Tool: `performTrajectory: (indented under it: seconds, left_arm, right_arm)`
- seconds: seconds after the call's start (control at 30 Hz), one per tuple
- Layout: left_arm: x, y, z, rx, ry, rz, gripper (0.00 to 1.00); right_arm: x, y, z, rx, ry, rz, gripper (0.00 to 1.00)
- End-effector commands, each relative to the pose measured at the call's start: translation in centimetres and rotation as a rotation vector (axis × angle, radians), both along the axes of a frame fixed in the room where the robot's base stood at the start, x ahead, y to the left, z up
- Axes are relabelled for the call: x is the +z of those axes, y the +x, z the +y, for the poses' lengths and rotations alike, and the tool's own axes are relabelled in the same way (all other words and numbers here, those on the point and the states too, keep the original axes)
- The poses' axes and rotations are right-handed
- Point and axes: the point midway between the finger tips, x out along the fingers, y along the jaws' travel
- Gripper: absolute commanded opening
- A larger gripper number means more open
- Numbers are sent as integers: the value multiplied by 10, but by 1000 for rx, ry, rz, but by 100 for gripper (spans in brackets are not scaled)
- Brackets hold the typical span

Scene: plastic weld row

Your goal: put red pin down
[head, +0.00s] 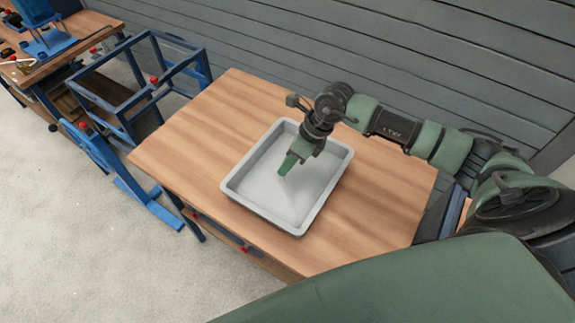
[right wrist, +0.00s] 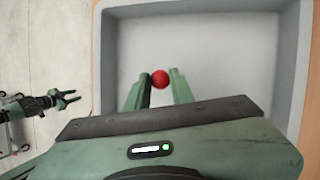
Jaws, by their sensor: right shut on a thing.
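The red pin (right wrist: 160,79) shows as a round red top between the fingertips of my right gripper (right wrist: 159,76) in the right wrist view. The gripper is shut on it. In the head view my right gripper (head: 286,167) points down over the inside of a pale grey tray (head: 325,205), and the pin is hidden there. I cannot tell whether the pin touches the tray floor. A dark gripper (right wrist: 68,99), seemingly my left one, shows small at the left of the right wrist view, clear of the tray. Its jaws are too small to read.
The tray stands on a wooden table (head: 185,135) with bare wood around it. Its raised rim surrounds an empty-looking floor. A blue metal frame (head: 150,95) stands left of the table, and another workbench (head: 75,35) is at the far left. A grey wall (head: 400,50) runs behind.

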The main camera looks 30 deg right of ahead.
Motion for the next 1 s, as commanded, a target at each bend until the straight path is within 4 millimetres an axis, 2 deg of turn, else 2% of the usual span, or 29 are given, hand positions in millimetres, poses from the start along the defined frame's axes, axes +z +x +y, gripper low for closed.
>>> performTrajectory:
  seconds: [0.13, 0.47, 0.5, 0.57, 0.97, 1.0]
  left_arm:
    - [6, 1, 1, -1, 1, -1, 36]
    - [1, 1, 1, -1, 2, -2, 36]
    - [2, 1, 1, -1, 2, -2, 36]
    - [3, 1, 1, -1, 2, -2, 36]
    - [6, 1, 1, -1, 2, -2, 36]
    - [2, 2, 1, -2, 2, -2, 36]
  right_arm:
    - [-19, -1, 1, 0, 1, 2, 0]
    - [-24, 0, 0, 1, 0, 0, 0]
    - [-24, 0, 0, 1, 0, 0, 29]
    - [-23, 0, 0, 1, 0, 0, 45]
    - [-18, 0, 0, 1, 0, -1, 45]
    - [-17, 0, -2, 0, 0, -2, 45]
